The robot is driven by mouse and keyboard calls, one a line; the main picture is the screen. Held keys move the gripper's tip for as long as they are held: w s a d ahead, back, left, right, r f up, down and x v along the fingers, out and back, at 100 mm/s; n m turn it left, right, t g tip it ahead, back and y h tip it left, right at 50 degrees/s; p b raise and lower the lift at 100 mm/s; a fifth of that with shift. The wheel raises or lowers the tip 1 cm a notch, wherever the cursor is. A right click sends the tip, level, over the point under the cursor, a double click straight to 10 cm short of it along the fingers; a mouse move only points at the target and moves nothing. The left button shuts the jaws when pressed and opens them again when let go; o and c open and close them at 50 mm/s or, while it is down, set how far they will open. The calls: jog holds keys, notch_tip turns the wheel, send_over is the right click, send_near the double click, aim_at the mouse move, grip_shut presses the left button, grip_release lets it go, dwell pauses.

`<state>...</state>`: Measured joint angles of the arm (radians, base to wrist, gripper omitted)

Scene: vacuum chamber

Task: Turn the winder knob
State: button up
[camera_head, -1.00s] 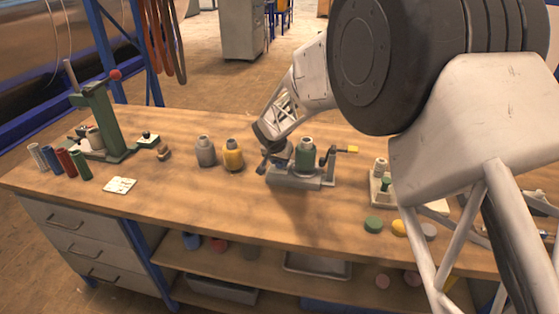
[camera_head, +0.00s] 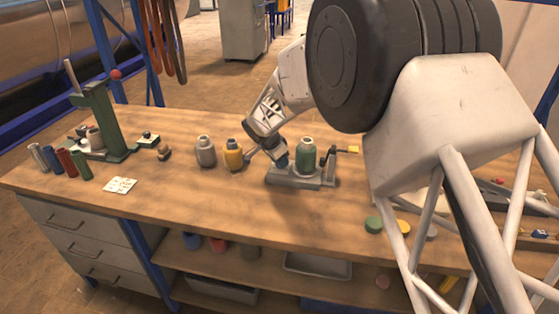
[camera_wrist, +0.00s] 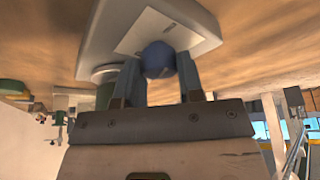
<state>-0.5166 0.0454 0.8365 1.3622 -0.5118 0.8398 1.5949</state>
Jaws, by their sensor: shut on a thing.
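The winder's round blue knob (camera_wrist: 158,58) shows in the wrist view, against a light plate on the grey housing (camera_wrist: 95,40). My gripper (camera_wrist: 160,72) is shut on this knob, one finger on each side.
A green press (camera_head: 100,125), several coloured tubes and a white card (camera_head: 120,186) are farther left. The bench front is mostly clear.

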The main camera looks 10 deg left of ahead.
jog(key=shift+m, duration=0.3)
jog(key=o, duration=0.9)
jog(key=shift+v, duration=3.9)
jog(key=shift+a, duration=0.1)
